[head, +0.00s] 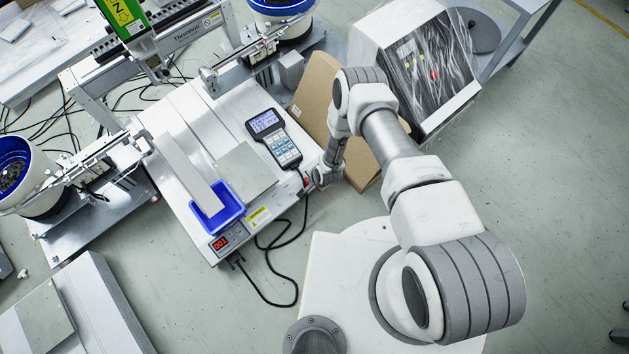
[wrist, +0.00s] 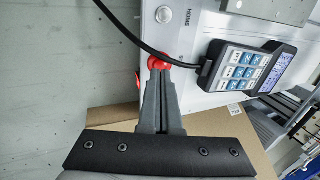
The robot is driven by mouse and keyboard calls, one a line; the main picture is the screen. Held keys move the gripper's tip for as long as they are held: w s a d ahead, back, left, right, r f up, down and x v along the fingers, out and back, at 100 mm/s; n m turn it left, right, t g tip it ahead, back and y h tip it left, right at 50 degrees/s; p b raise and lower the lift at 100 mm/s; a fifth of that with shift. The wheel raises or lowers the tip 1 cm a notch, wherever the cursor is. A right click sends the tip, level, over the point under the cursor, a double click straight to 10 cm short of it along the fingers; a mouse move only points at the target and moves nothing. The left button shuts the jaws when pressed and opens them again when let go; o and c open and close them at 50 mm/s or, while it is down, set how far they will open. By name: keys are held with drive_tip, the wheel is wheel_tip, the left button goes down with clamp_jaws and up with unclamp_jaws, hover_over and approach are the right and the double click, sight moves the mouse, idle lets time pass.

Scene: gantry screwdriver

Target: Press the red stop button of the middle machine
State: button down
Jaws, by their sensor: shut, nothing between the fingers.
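The middle machine (head: 184,127) is a white screwdriving gantry with a blue tray on its bed. Its red stop button (wrist: 158,61) is on the front face in the wrist view, beside a silver HOME button (wrist: 164,15). In the head view only a small red spot of the stop button (head: 306,181) shows, at the machine's right corner. My gripper (wrist: 158,70) is shut and empty, its fingertips overlapping the near part of the red button. I cannot tell whether they touch it. In the head view my gripper (head: 320,179) is beside that corner.
A black cable (wrist: 128,31) runs past the button to the handheld keypad (wrist: 247,68), which lies on the machine (head: 274,138). A cardboard box (head: 317,88) stands close behind my gripper. A plastic-wrapped cabinet (head: 418,62) is at the upper right. Floor at right is clear.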

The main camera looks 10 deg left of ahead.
drive_tip(key=shift+b+x, duration=0.4)
drive_tip(key=shift+x, duration=0.9)
